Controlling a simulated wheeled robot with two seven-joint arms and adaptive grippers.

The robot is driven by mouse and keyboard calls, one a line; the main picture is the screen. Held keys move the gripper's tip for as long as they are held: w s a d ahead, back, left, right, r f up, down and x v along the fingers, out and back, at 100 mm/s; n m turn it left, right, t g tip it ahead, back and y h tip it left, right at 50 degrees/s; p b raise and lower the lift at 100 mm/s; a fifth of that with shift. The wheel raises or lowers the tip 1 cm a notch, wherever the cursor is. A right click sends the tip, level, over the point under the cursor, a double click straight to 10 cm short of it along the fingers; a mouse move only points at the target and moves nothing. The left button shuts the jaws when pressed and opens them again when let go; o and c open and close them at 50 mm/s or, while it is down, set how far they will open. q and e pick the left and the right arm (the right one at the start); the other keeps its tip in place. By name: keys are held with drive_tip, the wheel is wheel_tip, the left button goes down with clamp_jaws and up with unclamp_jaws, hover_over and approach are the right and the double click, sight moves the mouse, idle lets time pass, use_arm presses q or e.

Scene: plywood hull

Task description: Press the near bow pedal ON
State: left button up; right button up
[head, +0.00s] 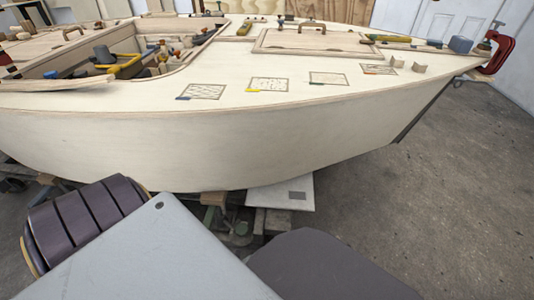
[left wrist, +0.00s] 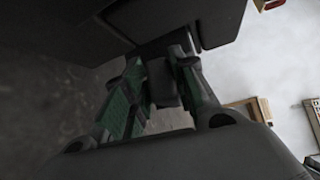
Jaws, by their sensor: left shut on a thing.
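My left gripper (left wrist: 163,90) shows only in the left wrist view, with green-padded fingers on either side of a dark block (left wrist: 165,92). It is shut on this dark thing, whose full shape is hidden. My right gripper is in neither view.
The hull's deck carries a hatch (head: 310,42), several marked patches (head: 268,84) and an open cockpit (head: 125,62) with tools. A red clamp (head: 498,52) is at the bow. Supports (head: 232,225) stand under the hull. Grey floor (head: 450,200) is clear at the right.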

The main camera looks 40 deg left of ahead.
use_arm(q)
drive_tip(key=shift+w+a+f+n+t, duration=0.1)
drive_tip(key=shift+w+f+n+t, duration=0.1)
drive_tip(key=shift+w+n+t, duration=0.25)
idle(0.6)
drive_tip(key=shift+s+d+r+h, duration=0.2)
drive_tip(key=shift+h, duration=0.1)
idle(0.3)
drive_tip(key=o, duration=0.9)
drive_tip(key=shift+s+f, duration=0.1)
drive_tip(key=shift+s, duration=0.15)
drive_tip(key=shift+s+a, duration=0.1)
drive_tip(key=shift+s, duration=0.15)
drive_tip(key=shift+s+a, duration=0.15)
drive_tip(key=shift+s, duration=0.5)
drive_tip(key=v, duration=0.9)
drive_tip(key=shift+s, duration=0.45)
